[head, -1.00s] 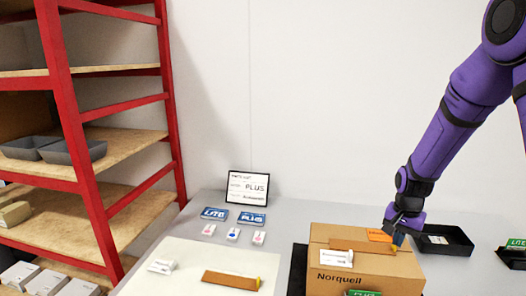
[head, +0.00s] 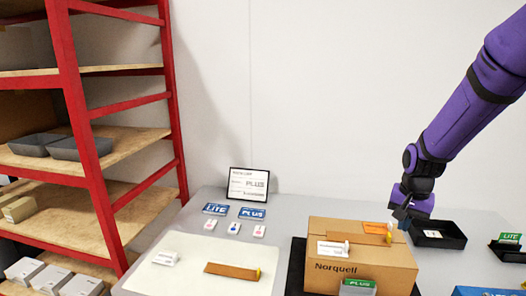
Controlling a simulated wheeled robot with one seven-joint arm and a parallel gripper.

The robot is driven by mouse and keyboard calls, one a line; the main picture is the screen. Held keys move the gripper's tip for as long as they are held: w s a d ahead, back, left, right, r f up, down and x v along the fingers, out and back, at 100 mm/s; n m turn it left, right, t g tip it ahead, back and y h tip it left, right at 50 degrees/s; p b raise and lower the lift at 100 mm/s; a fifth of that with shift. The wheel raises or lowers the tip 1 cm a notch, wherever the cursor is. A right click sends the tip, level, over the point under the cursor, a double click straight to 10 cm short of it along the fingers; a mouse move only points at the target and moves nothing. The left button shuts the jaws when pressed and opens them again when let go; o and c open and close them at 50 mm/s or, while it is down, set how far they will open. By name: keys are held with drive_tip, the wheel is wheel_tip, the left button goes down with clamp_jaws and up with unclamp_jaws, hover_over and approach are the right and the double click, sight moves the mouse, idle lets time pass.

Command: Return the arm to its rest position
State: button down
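My purple arm comes in from the upper right. My gripper (head: 402,218) points down, just above the right rear edge of the brown Norquell box (head: 340,270). Its fingers are small and dark here, so I cannot tell whether they are open or shut, and I see no object carried in it. On top of the box lie a brown strip (head: 352,236), an orange card (head: 375,228) and a white label piece (head: 333,248).
A black tray (head: 455,240) sits right of the gripper. A framed sign (head: 248,184) stands behind cards. A red shelf rack (head: 100,190) is at left.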

drive_tip(key=s+a+r+n+t, duration=0.2)
drive_tip(key=s+a+r+n, duration=0.15)
drive_tip(key=s+r, duration=0.9)
drive_tip(key=s+a+r+n+t, duration=0.1)
drive_tip(key=s+r, duration=0.3)
drive_tip(key=s, duration=0.2)
drive_tip(key=s+a+r+n+t, duration=0.1)
drive_tip(key=s+r+n, duration=0.1)
drive_tip(key=s+r, duration=0.2)
drive_tip(key=shift+s+a, duration=0.15)
drive_tip(key=shift+s, duration=1.25)
drive_tip(key=shift+n, duration=0.25)
